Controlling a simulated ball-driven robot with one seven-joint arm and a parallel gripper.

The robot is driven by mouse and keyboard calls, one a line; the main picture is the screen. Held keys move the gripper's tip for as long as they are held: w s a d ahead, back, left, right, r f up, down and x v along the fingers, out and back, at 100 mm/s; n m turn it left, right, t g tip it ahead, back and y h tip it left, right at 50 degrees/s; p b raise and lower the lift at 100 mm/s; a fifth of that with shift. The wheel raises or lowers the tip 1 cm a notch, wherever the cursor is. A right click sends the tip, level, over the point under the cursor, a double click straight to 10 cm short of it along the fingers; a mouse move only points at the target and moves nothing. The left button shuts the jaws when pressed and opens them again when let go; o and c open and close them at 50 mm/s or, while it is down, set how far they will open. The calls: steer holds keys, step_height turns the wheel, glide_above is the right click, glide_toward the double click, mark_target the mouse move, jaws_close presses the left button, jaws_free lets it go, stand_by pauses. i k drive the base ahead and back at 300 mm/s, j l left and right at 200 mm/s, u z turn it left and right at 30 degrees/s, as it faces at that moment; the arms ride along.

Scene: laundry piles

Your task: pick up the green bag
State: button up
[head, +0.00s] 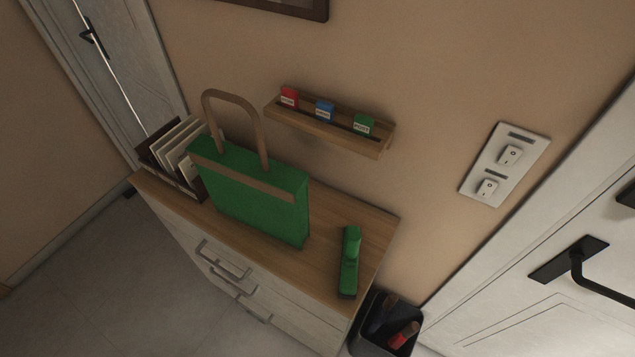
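The green bag (245,193) stands upright on the wooden top of a drawer cabinet (325,216) in the head view. It is boxy, with a tan band near its top edge and a tan looped handle (236,95) that rises above it. The bag stands in front of the wall, right of a file holder. Its back side is hidden. My gripper is not in view.
A file holder with papers (178,151) stands left of the bag. A green handheld object (349,264) lies to its right. A wall shelf (329,127) with red, blue and green tags is above. A black bin (379,326) stands beside the cabinet. A door (550,270) is at right.

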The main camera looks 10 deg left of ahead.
mark_target(265, 194)
steer(key=j+z, duration=0.15)
steer(key=z, duration=0.3)
steer(key=j+z, duration=0.15)
steer(key=z, duration=0.3)
steer(key=j+z, duration=0.15)
steer(key=z, duration=0.25)
steer(key=j+z, duration=0.2)
steer(key=z, duration=0.25)
steer(key=k+j+z, duration=0.2)
steer(key=j+z, duration=0.25)
steer(key=k+j+z, duration=0.3)
steer(key=j+z, duration=0.15)
steer(key=k+j+z, duration=0.6)
steer(key=k+z, duration=0.25)
steer(key=k+j+z, duration=0.1)
steer(key=k+z, duration=0.35)
steer(key=k, duration=0.4)
steer(key=k+l+z, duration=0.2)
steer(key=k+z, duration=0.2)
steer(key=k, duration=0.4)
